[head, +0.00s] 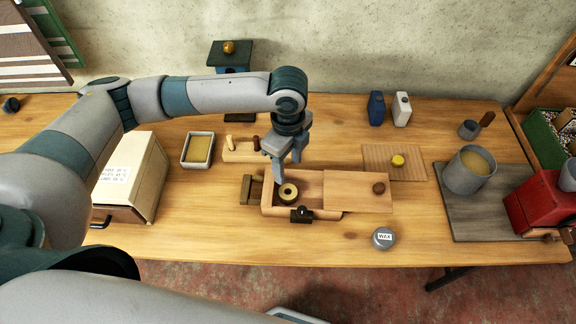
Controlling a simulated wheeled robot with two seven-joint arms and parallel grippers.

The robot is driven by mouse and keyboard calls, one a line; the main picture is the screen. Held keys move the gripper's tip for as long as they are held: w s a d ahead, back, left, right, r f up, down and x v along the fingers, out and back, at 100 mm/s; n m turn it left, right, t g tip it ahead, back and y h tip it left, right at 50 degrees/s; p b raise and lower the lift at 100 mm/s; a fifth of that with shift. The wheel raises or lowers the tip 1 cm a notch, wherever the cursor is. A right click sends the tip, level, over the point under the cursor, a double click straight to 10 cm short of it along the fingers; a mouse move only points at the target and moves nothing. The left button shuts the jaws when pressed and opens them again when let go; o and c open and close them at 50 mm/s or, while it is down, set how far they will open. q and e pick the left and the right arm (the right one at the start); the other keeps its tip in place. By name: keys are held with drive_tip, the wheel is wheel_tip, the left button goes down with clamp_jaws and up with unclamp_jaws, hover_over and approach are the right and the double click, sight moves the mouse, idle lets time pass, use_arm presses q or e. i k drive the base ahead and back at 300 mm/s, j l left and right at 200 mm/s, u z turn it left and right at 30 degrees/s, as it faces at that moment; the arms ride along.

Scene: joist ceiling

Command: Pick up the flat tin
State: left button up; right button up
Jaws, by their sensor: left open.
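The flat tin (383,238) is a small round grey tin with a white label reading WAX. It lies on the bare wooden table near the front edge, right of the middle. My left gripper (288,172) is open and points down over the left end of a wooden box (333,212), behind and to the left of the tin. It is well apart from the tin. Nothing shows between its fingers. My right gripper is not in view.
The box has a partly slid lid (345,188) and holds a round brass-coloured ring (287,193). A dark latch (301,214) sits on its front. A grey mat (490,222) with a pot (468,170) and red machine (540,205) stands right. Table around the tin is clear.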

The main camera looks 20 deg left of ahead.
sight(383, 239)
drive_tip(key=k+j+z, duration=0.1)
drive_tip(key=z, duration=0.3)
drive_tip(key=k+z, duration=0.15)
drive_tip(key=z, duration=0.25)
drive_tip(key=k+z, duration=0.15)
drive_tip(key=z, duration=0.25)
